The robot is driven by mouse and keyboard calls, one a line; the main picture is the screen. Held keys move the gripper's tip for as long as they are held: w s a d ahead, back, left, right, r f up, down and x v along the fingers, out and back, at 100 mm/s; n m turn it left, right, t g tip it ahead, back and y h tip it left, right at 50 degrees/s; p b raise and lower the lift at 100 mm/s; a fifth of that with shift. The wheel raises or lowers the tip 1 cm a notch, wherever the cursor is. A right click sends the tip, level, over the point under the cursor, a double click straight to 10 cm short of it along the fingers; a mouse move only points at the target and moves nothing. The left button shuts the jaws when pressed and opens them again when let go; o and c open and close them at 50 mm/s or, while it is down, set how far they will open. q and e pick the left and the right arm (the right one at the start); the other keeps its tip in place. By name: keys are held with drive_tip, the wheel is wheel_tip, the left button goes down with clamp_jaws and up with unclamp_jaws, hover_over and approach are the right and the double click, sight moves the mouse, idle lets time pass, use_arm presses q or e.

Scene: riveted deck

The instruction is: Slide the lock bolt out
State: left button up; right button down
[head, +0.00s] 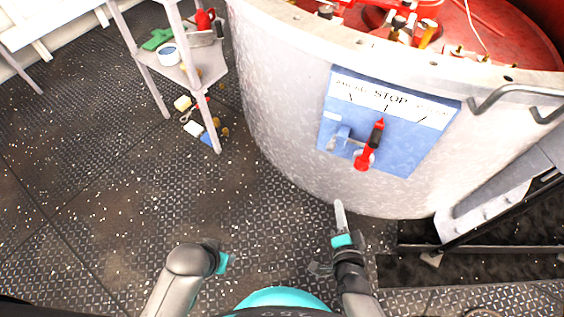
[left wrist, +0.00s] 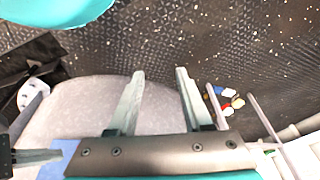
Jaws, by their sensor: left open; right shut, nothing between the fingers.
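The blue panel (head: 400,160) is on the curved side of the grey drum, with a white label strip reading STOP in the middle. A red and black lever (head: 370,146) slants up toward STOP. The silver lock bolt (head: 342,140) sits left of the lever, with its inner end close to the lever's base; its exact seating is too small to tell. My right gripper (head: 339,213) is shut and empty, below the panel and apart from it. My left gripper (left wrist: 160,72) is open and empty in the left wrist view; in the head view its fingers barely show.
The grey drum (head: 275,110) has a red top and a metal handle (head: 515,95) at the right. A shelf stand (head: 190,75) is at the upper left, with small coloured items (head: 200,128) on the floor by it.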

use_arm(q)
drive_tip(key=shift+w+r+t+b, duration=0.3)
drive_tip(key=shift+r+b, duration=0.4)
drive_tip(key=shift+b, duration=0.6)
drive_tip(key=shift+w+r+t+b, duration=0.1)
drive_tip(key=shift+w+r+b, duration=0.45)
drive_tip(key=shift+b, duration=0.75)
use_arm(e)
drive_tip(key=shift+w+d+r+m+t+h, duration=0.5)
drive_tip(key=shift+w+m+t, duration=0.1)
drive_tip(key=shift+m, duration=0.45)
drive_tip(key=shift+w+d+r+m+t+h, duration=0.35)
drive_tip(key=shift+w+r+m+t+h, duration=0.15)
drive_tip(key=shift+m, duration=0.5)
drive_tip(key=shift+w+d+r+m+t+h, duration=0.45)
drive_tip(key=shift+w+r+m+t+h, duration=0.15)
drive_tip(key=shift+m, duration=0.45)
use_arm(q)
drive_tip(key=shift+s+r, duration=0.1)
drive_tip(key=shift+s, duration=0.05)
use_arm(e)
drive_tip(key=shift+w, duration=0.1)
